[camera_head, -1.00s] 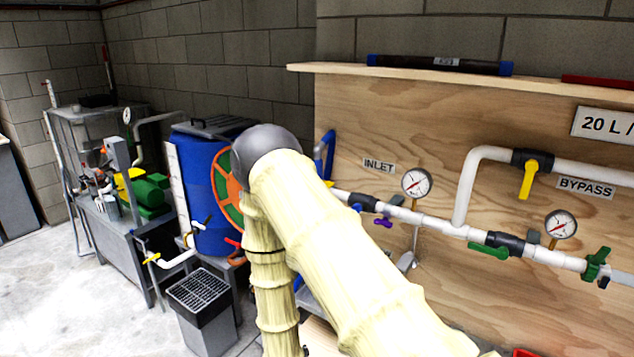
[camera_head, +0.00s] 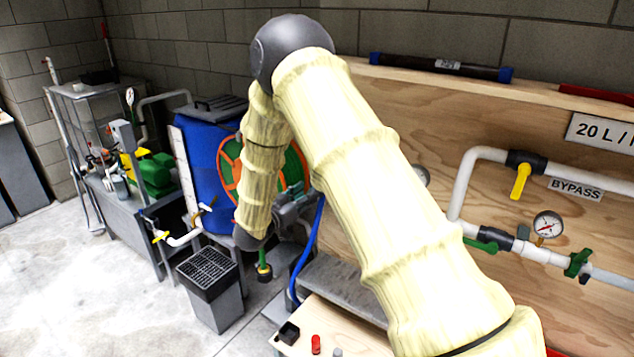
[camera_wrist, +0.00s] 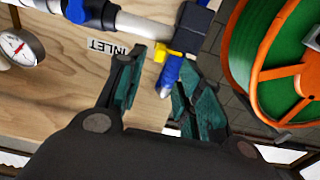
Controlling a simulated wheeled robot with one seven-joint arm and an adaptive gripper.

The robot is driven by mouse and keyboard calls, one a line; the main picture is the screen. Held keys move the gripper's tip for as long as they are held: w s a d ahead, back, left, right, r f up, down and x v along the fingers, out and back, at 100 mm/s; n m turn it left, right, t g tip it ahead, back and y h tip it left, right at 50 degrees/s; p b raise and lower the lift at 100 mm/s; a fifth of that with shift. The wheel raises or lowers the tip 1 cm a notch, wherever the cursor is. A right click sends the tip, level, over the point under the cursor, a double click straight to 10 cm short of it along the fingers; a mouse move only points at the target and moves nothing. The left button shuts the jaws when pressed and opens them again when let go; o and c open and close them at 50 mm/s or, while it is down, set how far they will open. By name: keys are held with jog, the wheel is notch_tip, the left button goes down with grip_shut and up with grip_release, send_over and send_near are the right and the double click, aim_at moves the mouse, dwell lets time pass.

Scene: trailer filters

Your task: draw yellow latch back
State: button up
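A small yellow latch (camera_wrist: 161,53) shows in the wrist view at the upper middle, on a fitting between a dark block (camera_wrist: 189,27) and a blue hose end (camera_wrist: 169,76). My gripper (camera_wrist: 158,68) is open, with green-padded fingers on either side of the hose end and latch. Both fingers look apart from the latch, though depth is hard to judge. In the head view my arm covers the inlet area, so the latch is hidden there. A different yellow handle (camera_head: 520,181) hangs on the bypass pipe.
A wooden panel (camera_head: 480,120) carries white pipes and a gauge (camera_head: 547,224). In the wrist view an orange-and-green reel (camera_wrist: 270,60) lies close at the right, and another gauge (camera_wrist: 18,46) at the left. A blue barrel (camera_head: 205,165) stands beyond my arm.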

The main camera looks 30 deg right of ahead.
jog(key=p+x, duration=0.2)
jog(key=x, duration=0.5)
jog(key=shift+s+a, duration=0.1)
grip_shut()
